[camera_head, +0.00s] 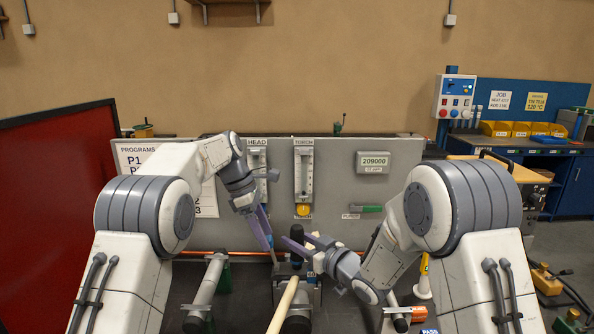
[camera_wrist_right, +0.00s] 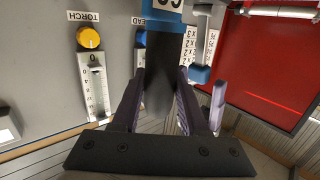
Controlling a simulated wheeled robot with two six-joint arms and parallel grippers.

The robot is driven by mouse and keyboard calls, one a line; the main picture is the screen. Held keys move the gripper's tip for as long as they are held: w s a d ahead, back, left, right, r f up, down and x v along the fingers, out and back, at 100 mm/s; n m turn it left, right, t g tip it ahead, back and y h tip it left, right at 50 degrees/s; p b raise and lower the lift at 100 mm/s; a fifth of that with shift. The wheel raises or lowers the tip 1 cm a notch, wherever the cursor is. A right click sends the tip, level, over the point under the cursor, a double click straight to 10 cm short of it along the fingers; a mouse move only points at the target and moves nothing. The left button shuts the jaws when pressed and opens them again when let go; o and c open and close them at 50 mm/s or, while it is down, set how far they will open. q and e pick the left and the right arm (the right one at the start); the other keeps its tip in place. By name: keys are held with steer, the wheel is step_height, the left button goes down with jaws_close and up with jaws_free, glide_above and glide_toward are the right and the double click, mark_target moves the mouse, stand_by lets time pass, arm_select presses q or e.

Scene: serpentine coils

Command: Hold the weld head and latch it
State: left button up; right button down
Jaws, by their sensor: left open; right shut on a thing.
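The weld head (camera_head: 296,240) is a dark upright piece at the middle of the bench, with a grey block (camera_head: 297,270) low around it. My right gripper (camera_head: 298,248) reaches in from the right and is shut on its dark upper part. In the right wrist view the purple fingers (camera_wrist_right: 162,105) stand on both sides of the dark body (camera_wrist_right: 161,85), which has blue on it. My left gripper (camera_head: 265,232) is open just left of the head, fingers pointing down. I cannot make out the latch clearly.
Grey tubes lie on the bench, one left (camera_head: 207,283) and a pale rod (camera_head: 283,306) in front. A grey panel (camera_head: 400,155) with HEAD and TORCH gauges stands behind. A red screen (camera_head: 60,200) is left. An orange-ended piece (camera_head: 410,314) lies right.

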mark_target(272, 254)
arm_select(q)
steer(key=shift+x, duration=1.55)
steer(key=shift+c, duration=0.3)
steer(key=c, duration=0.9)
